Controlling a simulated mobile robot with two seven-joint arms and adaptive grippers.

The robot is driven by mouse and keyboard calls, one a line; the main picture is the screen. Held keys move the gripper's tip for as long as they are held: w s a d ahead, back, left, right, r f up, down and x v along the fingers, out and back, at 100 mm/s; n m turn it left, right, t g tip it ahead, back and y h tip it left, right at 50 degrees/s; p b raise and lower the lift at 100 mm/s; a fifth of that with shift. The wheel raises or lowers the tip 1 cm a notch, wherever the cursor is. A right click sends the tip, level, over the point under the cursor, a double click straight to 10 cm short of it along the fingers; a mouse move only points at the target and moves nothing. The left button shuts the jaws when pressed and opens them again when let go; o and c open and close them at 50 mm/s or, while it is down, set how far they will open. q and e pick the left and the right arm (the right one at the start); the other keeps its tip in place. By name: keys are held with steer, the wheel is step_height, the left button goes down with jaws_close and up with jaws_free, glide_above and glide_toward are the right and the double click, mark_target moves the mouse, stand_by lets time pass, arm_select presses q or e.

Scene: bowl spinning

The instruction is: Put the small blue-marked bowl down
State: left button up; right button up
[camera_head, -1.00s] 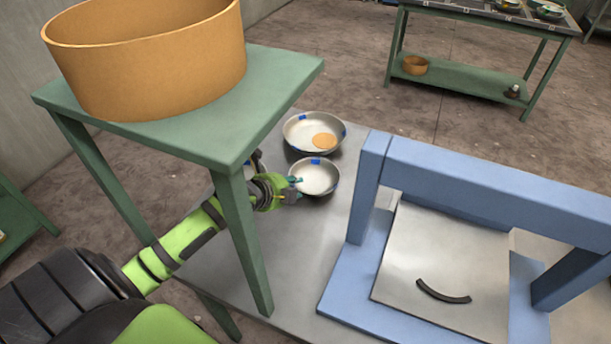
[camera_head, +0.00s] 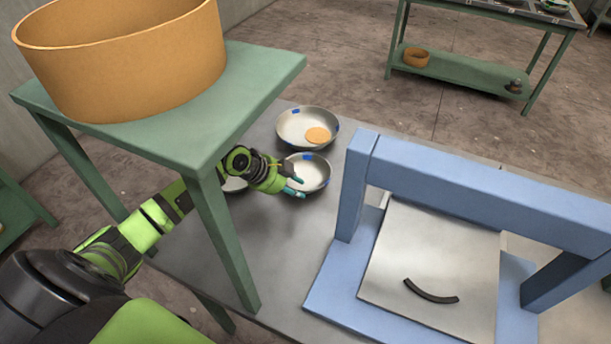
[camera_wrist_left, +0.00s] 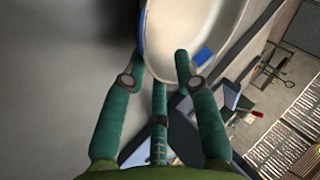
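The small blue-marked bowl (camera_head: 313,174) stands on the grey table, just in front of the larger blue-marked bowl (camera_head: 293,133). It looks upright. My left gripper (camera_head: 293,184) is low at its left front rim, with teal fingers spread apart. In the left wrist view the small bowl (camera_wrist_left: 185,25) shows its pale inside and blue marks ahead of the fingers. There, my left gripper (camera_wrist_left: 159,68) looks open, its two outer fingers overlapping the bowl's near edge; whether they touch it is unclear. My right gripper is not in view.
The larger bowl holds an orange disc (camera_head: 317,135). Another bowl (camera_head: 235,185) is partly hidden behind my left arm. A green stand (camera_head: 265,75) with a big tan container (camera_head: 125,70) rises close left. A blue frame (camera_head: 450,185) over a grey plate (camera_head: 430,255) stands right.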

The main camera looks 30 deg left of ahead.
arm_select(q)
steer(key=shift+w+d+f, duration=0.15)
steer(key=shift+w+f, duration=0.15)
steer(key=shift+f, duration=0.05)
steer(key=shift+s, duration=0.1)
steer(key=shift+c, duration=0.4)
jaws_close()
steer(key=shift+r, duration=0.2)
